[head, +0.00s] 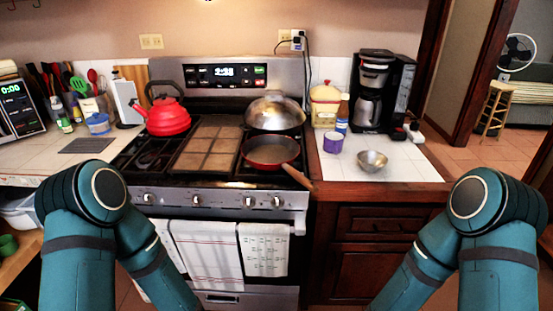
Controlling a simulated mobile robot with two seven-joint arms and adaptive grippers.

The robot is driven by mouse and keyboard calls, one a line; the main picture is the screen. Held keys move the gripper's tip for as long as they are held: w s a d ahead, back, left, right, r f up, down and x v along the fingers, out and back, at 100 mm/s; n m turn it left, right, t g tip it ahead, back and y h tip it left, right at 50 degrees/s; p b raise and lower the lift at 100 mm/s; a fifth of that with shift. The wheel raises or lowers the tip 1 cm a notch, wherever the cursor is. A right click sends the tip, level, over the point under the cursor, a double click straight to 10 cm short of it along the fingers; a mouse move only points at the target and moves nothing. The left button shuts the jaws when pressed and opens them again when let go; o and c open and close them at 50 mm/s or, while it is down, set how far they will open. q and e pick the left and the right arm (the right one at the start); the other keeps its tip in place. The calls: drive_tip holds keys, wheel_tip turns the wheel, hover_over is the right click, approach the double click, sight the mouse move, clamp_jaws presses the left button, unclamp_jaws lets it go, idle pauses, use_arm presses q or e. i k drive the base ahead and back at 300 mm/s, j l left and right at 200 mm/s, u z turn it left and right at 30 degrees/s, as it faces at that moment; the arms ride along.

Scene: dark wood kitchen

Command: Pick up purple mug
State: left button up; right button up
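The purple mug (333,143) stands upright on the white tiled counter, just right of the stove. A metal bowl (372,161) sits to its right and nearer to me, apart from it. My teal arms show at the lower left and lower right, and both run down past the bottom edge of the head view. Neither gripper shows, and neither arm is near the mug.
The stove (225,195) holds a red kettle (167,116), a red frying pan (271,150) whose wooden handle points toward the counter, and a domed-lid pan (274,112). A coffee maker (372,85) and a white bottle with blue (342,114) stand behind the mug.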

sight(333, 143)
drive_tip(key=i+l+u, duration=0.25)
drive_tip(key=l+u, duration=0.2)
drive_tip(key=l, duration=0.2)
drive_tip(key=i+l+u, duration=0.25)
drive_tip(key=l, duration=0.15)
drive_tip(key=k, duration=0.05)
